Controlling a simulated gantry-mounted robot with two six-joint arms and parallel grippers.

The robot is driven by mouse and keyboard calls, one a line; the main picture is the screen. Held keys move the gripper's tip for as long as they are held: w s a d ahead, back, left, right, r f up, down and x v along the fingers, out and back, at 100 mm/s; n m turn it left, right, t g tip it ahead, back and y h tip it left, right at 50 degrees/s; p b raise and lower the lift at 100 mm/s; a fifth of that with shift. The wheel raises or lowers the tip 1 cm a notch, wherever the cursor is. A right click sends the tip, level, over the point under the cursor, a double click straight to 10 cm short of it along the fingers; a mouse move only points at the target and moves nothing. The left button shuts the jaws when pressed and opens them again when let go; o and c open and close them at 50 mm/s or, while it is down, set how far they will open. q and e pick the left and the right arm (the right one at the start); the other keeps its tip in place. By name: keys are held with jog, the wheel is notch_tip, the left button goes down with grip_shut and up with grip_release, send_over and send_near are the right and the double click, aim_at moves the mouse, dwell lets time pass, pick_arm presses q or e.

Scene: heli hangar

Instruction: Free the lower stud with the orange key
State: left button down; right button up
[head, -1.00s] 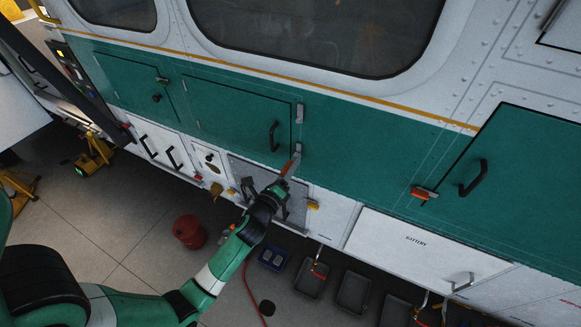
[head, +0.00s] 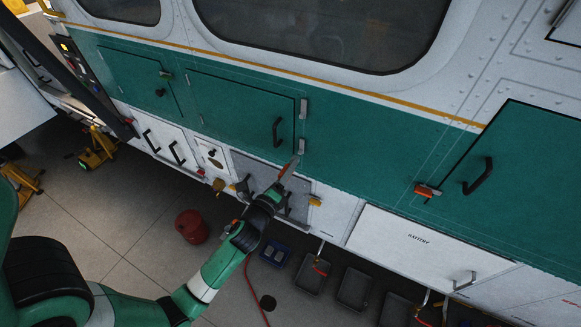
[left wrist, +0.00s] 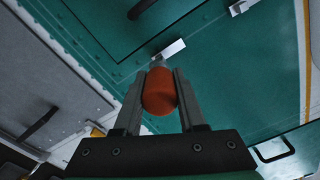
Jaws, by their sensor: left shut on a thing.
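The orange key (head: 286,170) is held in my left gripper (head: 277,187), which is shut on its handle. In the left wrist view the orange handle (left wrist: 159,92) is between the two fingers, with a short grey shaft beyond it. The shaft end is at the lower stud's pale metal tab (left wrist: 173,48); whether it is seated or only close, I cannot tell. In the head view the lower stud (head: 301,146) is at the green door's lower right corner, just above the key. The upper stud (head: 303,109) is above it on the same edge. My right gripper is not in view.
The green door (head: 240,110) has a black handle (head: 277,130). Another orange-handled item (head: 427,190) sits on the panel to the right. A grey recessed panel (head: 250,170) lies behind my gripper. A red can (head: 191,226) and dark trays (head: 355,289) are on the floor below.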

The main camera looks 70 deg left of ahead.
pick_arm(q)
jog(key=shift+v, duration=1.4)
jog(key=w+d+f+m+t+h, duration=0.1)
jog(key=w+d+m+t+h, duration=0.15)
jog(key=d, duration=0.55)
jog(key=w+d+f+m+t+h, duration=0.15)
jog(key=d+h, duration=0.25)
jog(key=d, duration=0.4)
jog(key=s+d+r+m+h, duration=0.1)
jog(key=d+m+h, duration=0.1)
jog(key=d, duration=0.5)
jog(key=s+d+r+m+h, duration=0.1)
jog(key=s+d+m+h, duration=0.1)
jog(key=d+h, duration=0.2)
jog(key=s+d+m+h, duration=0.1)
jog(key=d+m+h, duration=0.2)
jog(key=d, duration=0.7)
jog(key=shift+s+r+g+h, duration=0.25)
jog(key=shift+r+g+h, duration=0.15)
jog(key=shift+h, duration=0.15)
